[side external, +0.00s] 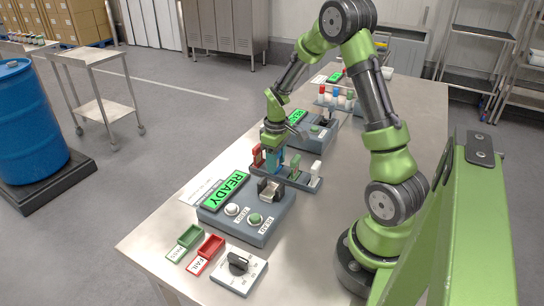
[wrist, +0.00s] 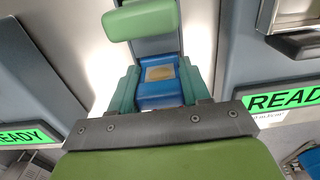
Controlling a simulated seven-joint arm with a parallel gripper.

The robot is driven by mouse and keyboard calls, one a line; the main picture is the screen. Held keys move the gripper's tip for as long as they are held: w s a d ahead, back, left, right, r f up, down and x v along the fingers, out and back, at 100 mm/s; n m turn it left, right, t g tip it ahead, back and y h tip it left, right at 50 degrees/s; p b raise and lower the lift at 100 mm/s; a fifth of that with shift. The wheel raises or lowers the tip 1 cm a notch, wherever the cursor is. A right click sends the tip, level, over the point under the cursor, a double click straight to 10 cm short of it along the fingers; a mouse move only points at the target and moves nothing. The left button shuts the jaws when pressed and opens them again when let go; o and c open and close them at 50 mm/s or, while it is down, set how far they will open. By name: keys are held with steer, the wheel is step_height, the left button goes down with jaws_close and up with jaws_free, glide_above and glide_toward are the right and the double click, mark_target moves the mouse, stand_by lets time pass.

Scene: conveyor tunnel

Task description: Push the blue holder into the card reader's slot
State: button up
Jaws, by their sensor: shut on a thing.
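The blue holder (wrist: 158,88), with a tan square on its face, sits between the teal fingers of my gripper (wrist: 160,90) in the wrist view. My gripper is shut on it. In the side view my gripper (side external: 274,155) is low over a dark rack (side external: 312,186), at the place between a red holder (side external: 258,156) and a green holder (side external: 295,164). I cannot tell whether the blue holder's foot is still in the rack. The near card reader (side external: 245,212) has a lit green READY screen, two buttons and a metal slot part (side external: 270,189) in front of the rack.
A white holder (side external: 316,170) stands at the rack's right end. A second reader (side external: 310,132) and another rack of holders (side external: 336,98) stand farther back. A green tray (side external: 190,236), a red tray (side external: 212,246) and a dial box (side external: 238,270) lie at the near end.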

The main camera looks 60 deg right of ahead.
jaws_close()
steer(key=shift+r, duration=0.1)
steer(key=shift+r, duration=1.4)
steer(key=shift+r, duration=0.1)
steer(key=shift+r, duration=0.4)
